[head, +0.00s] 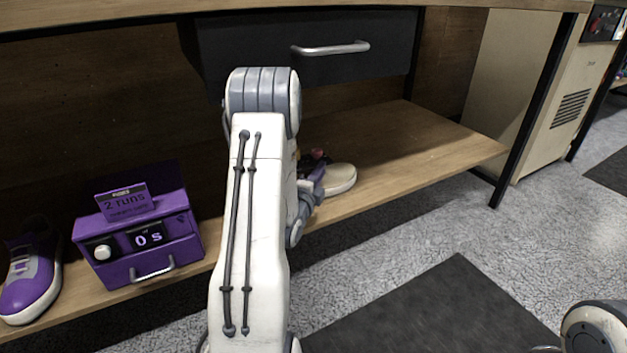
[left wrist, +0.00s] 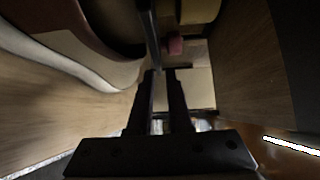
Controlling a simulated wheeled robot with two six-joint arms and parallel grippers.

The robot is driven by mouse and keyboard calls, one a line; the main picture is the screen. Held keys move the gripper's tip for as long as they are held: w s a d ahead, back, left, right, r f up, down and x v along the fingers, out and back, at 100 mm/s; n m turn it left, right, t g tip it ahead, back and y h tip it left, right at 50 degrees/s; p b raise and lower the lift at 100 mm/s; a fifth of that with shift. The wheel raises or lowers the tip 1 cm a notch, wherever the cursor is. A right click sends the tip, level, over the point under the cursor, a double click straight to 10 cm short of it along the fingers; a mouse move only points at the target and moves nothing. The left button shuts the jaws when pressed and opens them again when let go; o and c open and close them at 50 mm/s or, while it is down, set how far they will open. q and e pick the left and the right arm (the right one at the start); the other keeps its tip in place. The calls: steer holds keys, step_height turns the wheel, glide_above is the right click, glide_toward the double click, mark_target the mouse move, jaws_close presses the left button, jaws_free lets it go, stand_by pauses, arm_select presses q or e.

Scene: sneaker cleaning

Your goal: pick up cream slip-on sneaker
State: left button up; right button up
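The cream slip-on sneaker (head: 342,178) rests on the lower wooden shelf in the head view. Its pale rounded end shows, and my left arm hides the rest. My left gripper (head: 314,186) is low beside the arm, at the hidden side of the sneaker. In the left wrist view the dark fingers (left wrist: 163,78) point forward with a narrow gap between them. A shoe with a pale sole (left wrist: 75,62) lies close on their left. I cannot tell whether the fingers touch or grip it. My right gripper is out of view.
A purple box (head: 150,240) with a display and handle stands on the shelf, next to a purple sneaker (head: 32,278). A dark drawer (head: 350,75) hangs above. The shelf (head: 420,150) is clear to the right. A small pink thing (left wrist: 175,45) shows beyond the fingers.

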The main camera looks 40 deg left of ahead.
mark_target(327, 161)
arm_select(q)
steer(key=shift+p+x, duration=0.45)
steer(key=shift+x, duration=2.3)
steer(key=shift+d+f, duration=0.1)
jaws_close()
